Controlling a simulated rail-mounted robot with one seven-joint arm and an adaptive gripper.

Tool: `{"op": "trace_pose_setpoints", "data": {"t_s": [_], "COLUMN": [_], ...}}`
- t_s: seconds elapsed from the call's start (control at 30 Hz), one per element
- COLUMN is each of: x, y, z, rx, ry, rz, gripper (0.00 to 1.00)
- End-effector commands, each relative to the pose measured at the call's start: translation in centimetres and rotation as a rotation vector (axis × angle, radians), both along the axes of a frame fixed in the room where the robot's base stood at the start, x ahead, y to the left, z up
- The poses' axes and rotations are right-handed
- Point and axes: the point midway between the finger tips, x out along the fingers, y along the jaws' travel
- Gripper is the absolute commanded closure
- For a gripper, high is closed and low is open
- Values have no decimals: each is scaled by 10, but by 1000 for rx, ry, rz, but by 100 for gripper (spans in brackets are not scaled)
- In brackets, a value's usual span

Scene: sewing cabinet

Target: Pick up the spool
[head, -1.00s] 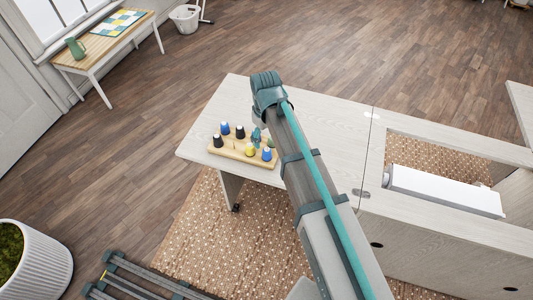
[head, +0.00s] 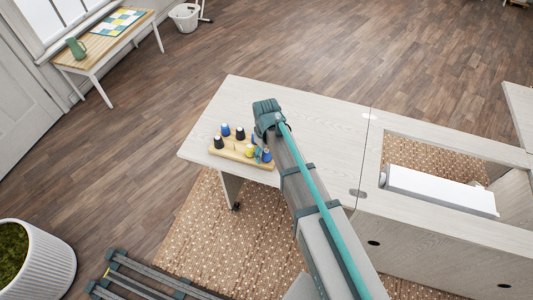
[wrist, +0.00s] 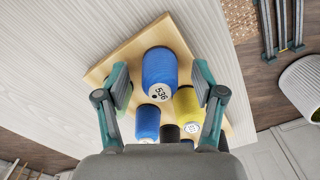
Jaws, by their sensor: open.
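Several spools stand on a wooden spool rack (head: 229,152) on the pale table. In the wrist view a blue spool (wrist: 160,66) with a numbered white end sits between my two fingers. My gripper (wrist: 160,76) is open, with one finger on each side of this spool; I cannot tell whether either finger touches it. In the head view the blue spool (head: 267,155) is at the right end of the rack, and my gripper (head: 261,152) partly hides it.
Close by on the rack are a yellow spool (wrist: 187,103), a second blue spool (wrist: 147,121) and a dark spool (wrist: 169,132). A green spool (wrist: 123,97) is partly behind my left finger. The tabletop (head: 232,100) behind the rack is clear.

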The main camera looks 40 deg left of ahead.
Motion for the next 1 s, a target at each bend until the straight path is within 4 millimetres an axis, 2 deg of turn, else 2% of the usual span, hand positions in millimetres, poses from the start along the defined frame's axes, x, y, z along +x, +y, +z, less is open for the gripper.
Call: {"op": "trace_pose_setpoints", "data": {"t_s": [0.23,0.5,0.53,0.83,1.0], "x": [0,0,0,0,0], "y": [0,0,0,0,0], "z": [-1,-1,-1,0,9], "rx": [1,0,0,0,1], "ry": [0,0,0,0,0], "rz": [0,0,0,0,0], "gripper": [33,78,81,81,81]}}
